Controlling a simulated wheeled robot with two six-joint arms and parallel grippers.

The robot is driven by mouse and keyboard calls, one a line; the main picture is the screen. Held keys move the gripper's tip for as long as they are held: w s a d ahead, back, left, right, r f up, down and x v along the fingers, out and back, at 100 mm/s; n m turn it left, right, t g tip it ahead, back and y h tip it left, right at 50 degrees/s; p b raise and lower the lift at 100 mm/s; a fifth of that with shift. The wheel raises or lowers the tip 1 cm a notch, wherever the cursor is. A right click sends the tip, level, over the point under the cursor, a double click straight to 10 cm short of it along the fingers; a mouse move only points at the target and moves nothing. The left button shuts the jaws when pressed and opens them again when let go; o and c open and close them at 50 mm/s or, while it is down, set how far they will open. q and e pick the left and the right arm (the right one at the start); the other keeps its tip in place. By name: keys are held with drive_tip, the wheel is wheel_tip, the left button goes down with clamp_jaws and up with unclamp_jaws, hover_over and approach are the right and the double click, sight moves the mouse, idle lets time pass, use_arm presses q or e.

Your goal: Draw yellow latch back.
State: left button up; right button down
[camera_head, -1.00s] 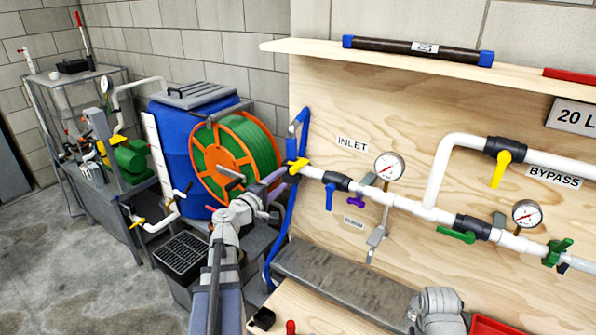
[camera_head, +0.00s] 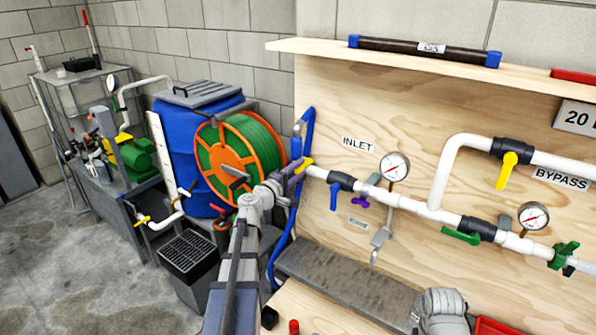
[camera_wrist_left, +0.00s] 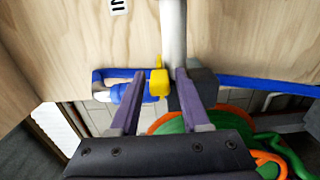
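The yellow latch (camera_head: 305,165) is at the left end of the white inlet pipe (camera_head: 318,173), beside the blue hose. It also shows in the left wrist view (camera_wrist_left: 159,82), between the fingertips. My left gripper (camera_head: 292,178) is at the pipe end, with its purple fingers (camera_wrist_left: 160,90) apart on either side of the latch. A small gap seems to show beside the latch; whether either finger touches it, I cannot tell. My right gripper is not in view.
A blue hose (camera_head: 289,222) hangs just behind my left gripper. An orange and green hose reel (camera_head: 240,155) and a blue barrel (camera_head: 182,140) stand to the left. The blue valve handle (camera_head: 334,196) and the gauge (camera_head: 394,166) are to the right on the plywood panel (camera_head: 430,110).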

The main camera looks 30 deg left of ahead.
use_arm(q)
clamp_jaws()
idle(1.1)
